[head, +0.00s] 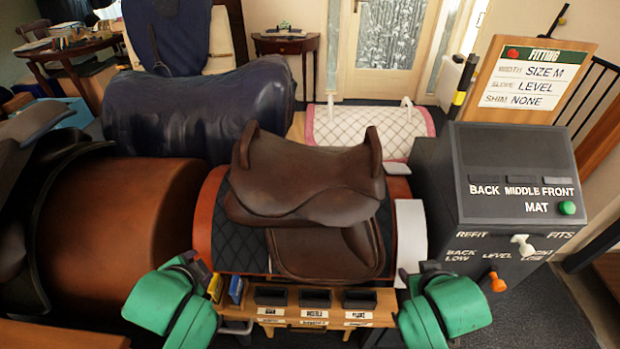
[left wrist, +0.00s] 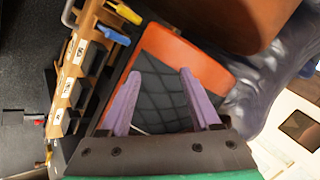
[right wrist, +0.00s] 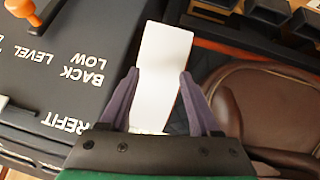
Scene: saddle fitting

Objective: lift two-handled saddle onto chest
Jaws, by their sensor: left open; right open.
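The brown leather saddle (head: 305,180) sits on a dark quilted pad (head: 245,225) over an orange-brown rounded stand (head: 203,215). Its raised ends stand up at left and right, and a flap hangs in front. Part of it shows in the right wrist view (right wrist: 270,110). My left gripper (left wrist: 158,75) is open and empty, with the quilted pad beyond its fingers. My right gripper (right wrist: 158,73) is open and empty, with a white strip (right wrist: 163,55) beyond its fingers, beside the saddle. I cannot tell for certain which thing is the chest.
A dark grey console (head: 515,180) with a green button and levers stands at right, below a fitting board (head: 530,80). A wooden rack (head: 325,308) with black bins runs in front. Behind are a blue-covered form (head: 200,110) and a white quilted, pink-edged form (head: 365,130).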

